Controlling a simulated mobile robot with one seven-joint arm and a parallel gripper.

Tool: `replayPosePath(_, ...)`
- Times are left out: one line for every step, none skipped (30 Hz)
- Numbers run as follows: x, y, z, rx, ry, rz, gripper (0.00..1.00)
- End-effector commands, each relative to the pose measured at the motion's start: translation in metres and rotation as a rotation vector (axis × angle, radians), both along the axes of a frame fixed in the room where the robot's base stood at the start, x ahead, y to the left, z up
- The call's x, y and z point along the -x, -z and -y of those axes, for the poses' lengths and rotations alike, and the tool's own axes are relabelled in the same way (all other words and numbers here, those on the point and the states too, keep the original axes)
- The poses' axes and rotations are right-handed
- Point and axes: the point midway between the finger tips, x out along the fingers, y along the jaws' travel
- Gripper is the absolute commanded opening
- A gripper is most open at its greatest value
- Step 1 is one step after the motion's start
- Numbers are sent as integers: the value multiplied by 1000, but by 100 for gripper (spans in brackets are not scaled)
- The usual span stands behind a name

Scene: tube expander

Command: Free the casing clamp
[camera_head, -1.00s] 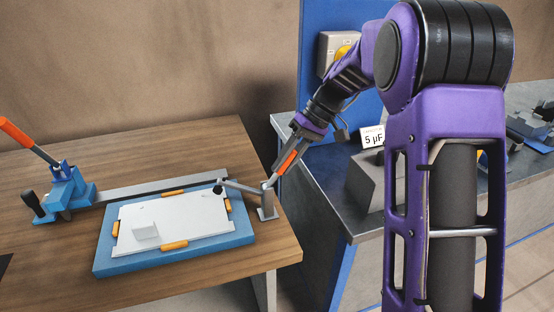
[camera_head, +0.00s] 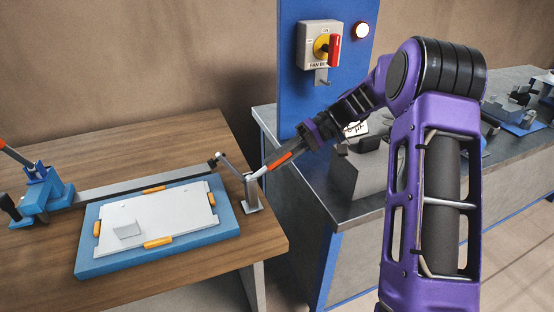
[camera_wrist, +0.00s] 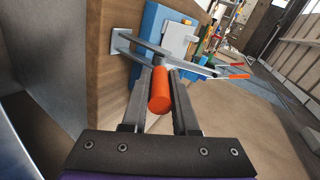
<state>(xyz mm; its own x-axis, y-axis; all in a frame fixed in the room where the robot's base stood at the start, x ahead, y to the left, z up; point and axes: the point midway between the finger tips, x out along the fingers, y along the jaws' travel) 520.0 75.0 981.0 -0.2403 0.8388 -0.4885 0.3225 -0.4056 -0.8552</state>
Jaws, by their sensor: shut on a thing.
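The casing clamp (camera_head: 251,192) is a grey metal post with an arm, standing at the right edge of the wooden table. Its orange handle (camera_head: 280,159) points up to the right. My gripper (camera_head: 267,168) is shut on this handle; the wrist view shows the orange handle end (camera_wrist: 159,103) between the two fingers (camera_wrist: 160,85). The clamp arm (camera_head: 230,167) slants up to the left, its black pad (camera_head: 213,160) appearing raised and clear of the casing. The white casing (camera_head: 170,217) lies on a blue base (camera_head: 110,264) with orange side pieces and a small pale block (camera_head: 128,229) on top.
A blue tool with an orange lever (camera_head: 42,190) and a long grey bar (camera_head: 140,183) lies along the table's back. Right of a gap stands a metal bench (camera_head: 287,175) with a blue panel, a rotary switch (camera_head: 322,46) with red handle and a lit lamp (camera_head: 362,31).

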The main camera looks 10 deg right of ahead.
Motion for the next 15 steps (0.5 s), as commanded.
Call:
replayPosePath(0,1,0,-4,0,-3,0)
replayPosePath(0,1,0,-4,0,-3,0)
replayPosePath(1,1,0,-4,1,-4,0)
replayPosePath(1,1,-1,-4,1,-4,0)
replayPosePath(1,1,-1,-4,1,-4,0)
replayPosePath(1,1,-1,-4,1,-4,0)
replayPosePath(1,1,-1,-4,1,-4,0)
replayPosePath(1,2,-1,-4,1,-5,0)
replayPosePath(1,2,-1,-4,1,-5,33)
replayPosePath(1,2,-1,-4,1,-5,38)
replayPosePath(1,2,-1,-4,1,-5,44)
replayPosePath(1,2,0,-3,1,-5,51)
replayPosePath(1,1,0,-3,1,-5,56)
replayPosePath(1,1,0,-3,1,-4,57)
replayPosePath(1,1,0,-2,1,-4,57)
